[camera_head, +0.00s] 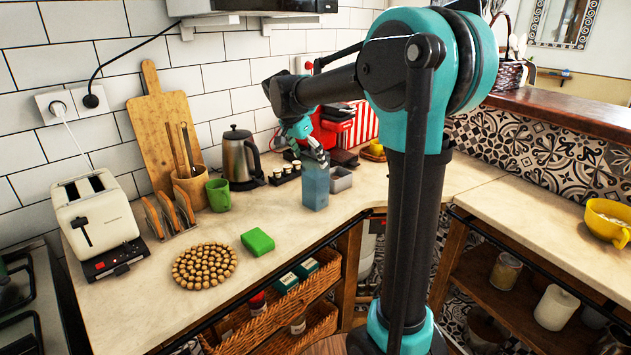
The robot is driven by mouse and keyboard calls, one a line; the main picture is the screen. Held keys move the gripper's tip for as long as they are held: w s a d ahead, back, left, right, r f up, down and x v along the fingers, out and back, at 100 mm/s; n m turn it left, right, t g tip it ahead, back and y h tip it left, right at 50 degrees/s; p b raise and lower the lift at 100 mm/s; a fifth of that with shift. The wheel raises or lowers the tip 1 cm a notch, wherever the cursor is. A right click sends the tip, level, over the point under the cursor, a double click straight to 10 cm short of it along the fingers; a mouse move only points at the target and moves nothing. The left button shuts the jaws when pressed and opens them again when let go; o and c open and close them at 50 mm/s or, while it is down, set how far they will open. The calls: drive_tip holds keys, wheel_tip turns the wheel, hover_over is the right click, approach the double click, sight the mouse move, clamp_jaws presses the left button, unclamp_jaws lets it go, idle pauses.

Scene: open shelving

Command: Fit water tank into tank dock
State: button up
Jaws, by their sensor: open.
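A blue, see-through box, which looks like the water tank (315,189), stands upright on the counter near its inner corner. My gripper (305,150) is open above it and slightly to its left, with one finger close to the tank's top. I cannot tell whether they touch. A red machine (329,131) stands behind, partly hidden by my arm. The tank dock cannot be clearly made out; it may be part of this machine or the small grey open box (341,181) just right of the tank.
A steel kettle (239,158) and a rack of small dark pots (285,174) stand left of the tank. The counter (300,235) is clear in front of the tank.

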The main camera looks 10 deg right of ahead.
drive_tip(key=shift+d+x, duration=0.2)
drive_tip(key=shift+x, duration=2.55)
drive_tip(key=shift+w+r, duration=0.15)
drive_tip(key=c, duration=1.8)
